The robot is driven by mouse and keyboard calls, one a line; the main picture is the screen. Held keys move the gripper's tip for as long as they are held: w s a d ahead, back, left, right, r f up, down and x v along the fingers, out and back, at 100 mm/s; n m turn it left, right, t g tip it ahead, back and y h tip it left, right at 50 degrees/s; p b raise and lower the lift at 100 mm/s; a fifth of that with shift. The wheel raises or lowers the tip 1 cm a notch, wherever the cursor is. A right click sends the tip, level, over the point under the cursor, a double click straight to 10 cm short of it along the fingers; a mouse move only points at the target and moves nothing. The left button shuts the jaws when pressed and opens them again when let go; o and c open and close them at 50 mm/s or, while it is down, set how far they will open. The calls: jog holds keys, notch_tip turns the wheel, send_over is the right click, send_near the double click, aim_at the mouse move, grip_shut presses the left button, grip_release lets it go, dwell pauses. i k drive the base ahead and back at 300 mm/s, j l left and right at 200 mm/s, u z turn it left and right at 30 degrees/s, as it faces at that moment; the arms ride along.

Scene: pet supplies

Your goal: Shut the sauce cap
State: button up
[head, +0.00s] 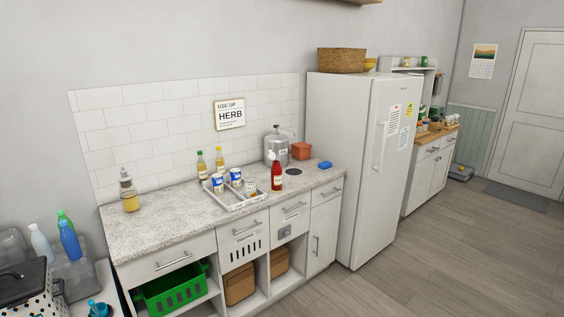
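A red sauce bottle (276,179) with a pale label stands upright on the speckled counter (160,222), close to the right end of a white tray. Its pale cap (273,156) is at the top and looks tipped to the left, but it is too small to tell exactly how it sits. My gripper is not in view.
The tray (239,206) holds several cans and jars. A grey metal dispenser (276,149), an orange box (301,150) and a blue item (324,165) stand behind and right of the bottle. A white fridge (368,150) borders the counter. The floor (440,260) in front is clear.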

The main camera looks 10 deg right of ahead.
aim_at(271, 156)
jog(key=i+j, duration=0.1)
jog(key=i, duration=0.2)
jog(key=i+j+z, duration=0.1)
jog(key=i, duration=0.15)
jog(key=i+j+z, duration=0.15)
jog(key=i+z, duration=0.25)
jog(key=i+j+z, duration=0.15)
jog(key=z, duration=0.3)
jog(key=i+j+z, duration=0.1)
jog(key=i+j, duration=0.6)
jog(key=j, duration=0.25)
jog(key=i+j+z, duration=0.15)
jog(key=i+j, duration=0.2)
jog(key=j, duration=0.15)
